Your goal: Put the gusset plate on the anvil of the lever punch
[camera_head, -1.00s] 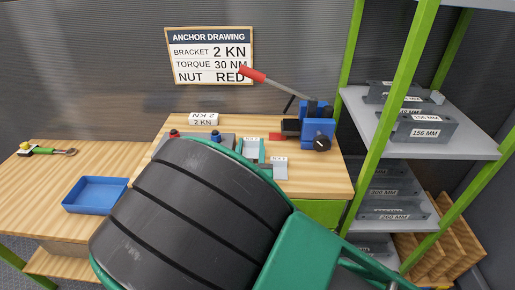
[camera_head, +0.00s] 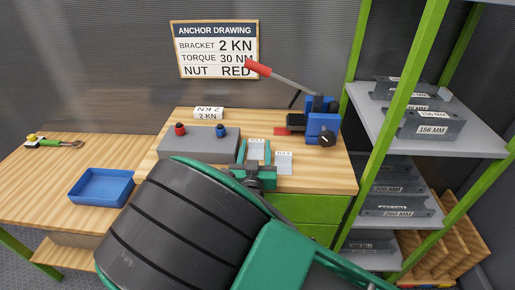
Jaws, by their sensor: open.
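The lever punch (camera_head: 322,126) stands at the back right of the wooden bench, with a blue body, a black knob and a long red-tipped lever raised to the left. Its anvil is hard to make out among the dark and red parts at the left of the body. Two small grey plates with white labels lie on the bench: a left plate (camera_head: 257,149) and a right plate (camera_head: 284,162). The labels are too small to read, so I cannot tell which is the gusset plate. My gripper (camera_head: 256,158) is open, its green fingers on either side of the left plate in this view; contact cannot be judged.
A grey block (camera_head: 196,147) with red and blue knobs sits left of the plates. A blue tray (camera_head: 101,187) is on the left. A green-posted shelf (camera_head: 425,131) with brackets stands right of the bench. My arm hides the front bench.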

